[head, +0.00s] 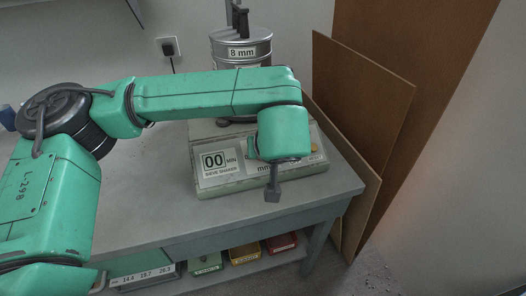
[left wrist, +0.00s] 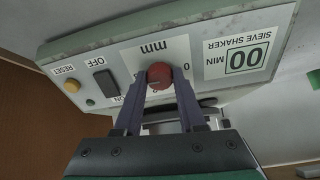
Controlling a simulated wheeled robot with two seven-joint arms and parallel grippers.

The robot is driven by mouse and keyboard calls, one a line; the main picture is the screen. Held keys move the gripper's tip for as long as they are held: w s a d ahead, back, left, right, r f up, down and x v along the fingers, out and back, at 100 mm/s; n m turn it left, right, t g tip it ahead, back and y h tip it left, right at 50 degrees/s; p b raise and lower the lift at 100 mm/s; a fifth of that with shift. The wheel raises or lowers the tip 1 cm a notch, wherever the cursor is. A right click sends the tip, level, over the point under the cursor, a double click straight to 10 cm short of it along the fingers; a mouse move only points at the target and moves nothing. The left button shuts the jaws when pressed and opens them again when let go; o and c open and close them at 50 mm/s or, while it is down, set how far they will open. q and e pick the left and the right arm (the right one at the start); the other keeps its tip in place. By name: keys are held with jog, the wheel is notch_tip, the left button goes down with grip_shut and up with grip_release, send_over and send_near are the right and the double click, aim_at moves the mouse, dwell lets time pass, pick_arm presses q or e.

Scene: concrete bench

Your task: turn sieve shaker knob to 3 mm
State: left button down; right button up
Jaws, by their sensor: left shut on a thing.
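The sieve shaker (head: 215,183) stands on the bench, its sloped front panel showing a "00 MIN" display and an "mm" label. My left arm reaches across from the left and hides much of the panel and the knob in the head view. In the left wrist view, the panel (left wrist: 215,65) appears upside down. My left gripper (left wrist: 160,80) has its two fingers on either side of the red round knob (left wrist: 159,75) and is shut on it. The fingers cover most of the scale; a "0" shows beside the knob, and I cannot read the setting. My right gripper is not in view.
A metal sieve stack (head: 241,48) marked "8 mm" rises from the shaker. The panel also carries a black on/off switch (left wrist: 106,83) and a yellow reset button (left wrist: 71,86). Brown boards (head: 360,85) lean right of the bench. The bench's left part (head: 150,190) is clear.

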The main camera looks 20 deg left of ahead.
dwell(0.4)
pick_arm(q)
jog(key=c, duration=0.5)
grip_release()
jog(key=v, duration=1.4)
jog(key=shift+r, duration=0.25)
jog(key=shift+s+d, duration=0.1)
